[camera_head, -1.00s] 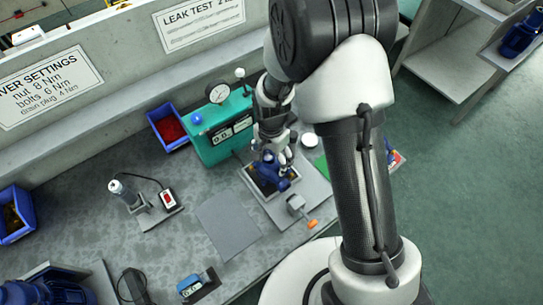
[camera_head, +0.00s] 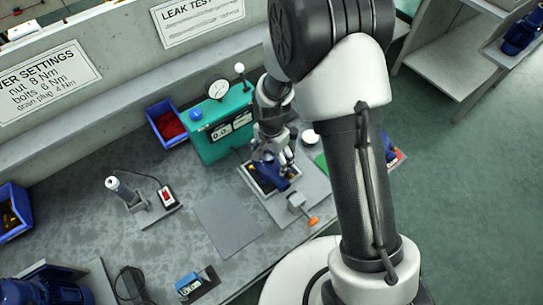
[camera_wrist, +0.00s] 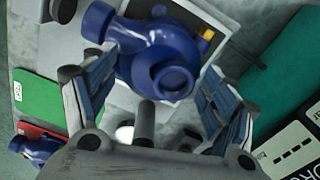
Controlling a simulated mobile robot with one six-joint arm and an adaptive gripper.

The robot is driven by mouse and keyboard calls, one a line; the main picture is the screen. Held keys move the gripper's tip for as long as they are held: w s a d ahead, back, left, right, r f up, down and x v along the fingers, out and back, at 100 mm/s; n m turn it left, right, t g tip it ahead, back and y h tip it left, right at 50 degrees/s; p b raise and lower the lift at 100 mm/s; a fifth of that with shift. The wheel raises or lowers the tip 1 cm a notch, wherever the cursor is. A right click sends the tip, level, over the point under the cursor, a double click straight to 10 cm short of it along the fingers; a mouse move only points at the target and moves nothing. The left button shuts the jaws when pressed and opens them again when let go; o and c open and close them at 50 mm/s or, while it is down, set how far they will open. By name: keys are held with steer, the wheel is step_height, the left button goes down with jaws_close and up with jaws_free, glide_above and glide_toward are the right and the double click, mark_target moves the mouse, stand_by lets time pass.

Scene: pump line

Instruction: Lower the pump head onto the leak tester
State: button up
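The blue pump head (camera_head: 271,171) is over the framed bed of the leak tester (camera_head: 222,125), a teal unit with a dial gauge on top. My gripper (camera_head: 271,157) points down at it from above. In the wrist view, the pump head (camera_wrist: 160,62) lies between the fingertips of my gripper (camera_wrist: 158,72), its round port facing the camera. Both fingertips appear to be against its sides. The bed's frame (camera_wrist: 205,18) shows behind it. Whether the pump head rests on the bed or is just above it is hidden.
A grey clamp with an orange tip (camera_head: 297,201) stands at the bed's near right corner. A blue bin of red parts (camera_head: 167,125) is left of the tester. A grey mat (camera_head: 227,222) lies clear on the bench. A green pad (camera_wrist: 37,95) shows in the wrist view.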

steer(key=o, duration=0.4)
steer(key=shift+o, duration=0.3)
steer(key=shift+r, duration=0.1)
stand_by(0.5)
steer(key=shift+r+p, duration=3.3)
steer(key=shift+r, duration=1.1)
